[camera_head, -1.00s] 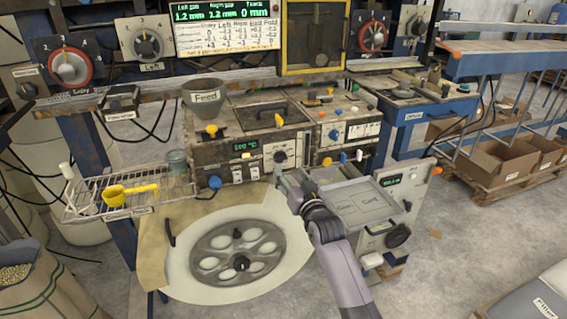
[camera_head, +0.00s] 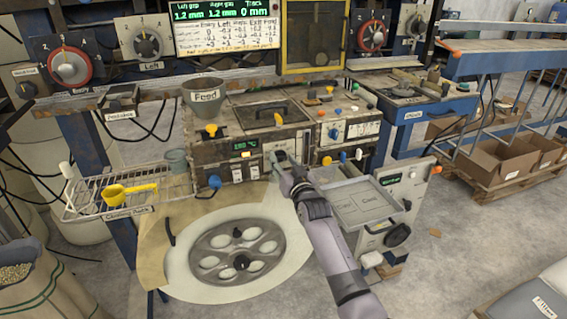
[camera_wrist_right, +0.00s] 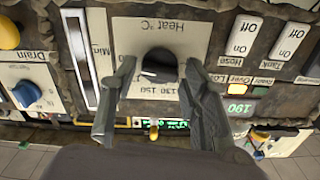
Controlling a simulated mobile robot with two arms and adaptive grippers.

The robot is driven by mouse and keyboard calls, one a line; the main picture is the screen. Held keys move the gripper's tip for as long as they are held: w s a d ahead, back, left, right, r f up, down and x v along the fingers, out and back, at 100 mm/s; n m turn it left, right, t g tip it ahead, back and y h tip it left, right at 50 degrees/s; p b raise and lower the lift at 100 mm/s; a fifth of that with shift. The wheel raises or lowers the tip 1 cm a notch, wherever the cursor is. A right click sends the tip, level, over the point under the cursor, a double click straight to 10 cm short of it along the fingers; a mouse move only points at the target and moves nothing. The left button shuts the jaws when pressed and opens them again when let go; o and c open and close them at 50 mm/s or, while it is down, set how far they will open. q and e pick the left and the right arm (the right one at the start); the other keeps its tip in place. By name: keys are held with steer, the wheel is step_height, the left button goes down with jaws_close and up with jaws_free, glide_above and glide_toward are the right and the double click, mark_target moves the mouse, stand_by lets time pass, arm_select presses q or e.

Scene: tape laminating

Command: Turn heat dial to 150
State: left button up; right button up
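The heat dial (camera_wrist_right: 158,65) is a black knob on a pale plate marked "Heat °C" in the right wrist view, which sees the panel upside down. A white pointer mark shows on the knob, with printed numbers around it. My right gripper (camera_wrist_right: 160,68) is open, one finger on each side of the knob, with visible gaps. In the head view my right gripper (camera_head: 282,165) is at the panel front and hides most of the dial. My left gripper is not in view.
On/off switches (camera_wrist_right: 266,38) sit beside the dial, and the blue Drain knob (camera_wrist_right: 27,94) is on its other side. A grey tray (camera_head: 362,200) stands right of my forearm. A round plate with holes (camera_head: 237,250) lies below the panel.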

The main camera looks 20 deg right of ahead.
steer(key=c, duration=0.8)
steer(key=shift+c, duration=0.2)
steer(key=n, duration=0.4)
steer(key=shift+p, duration=0.35)
steer(key=n, duration=0.3)
steer(key=shift+n, duration=0.3)
steer(key=n, duration=0.4)
steer(key=shift+n, duration=2.1)
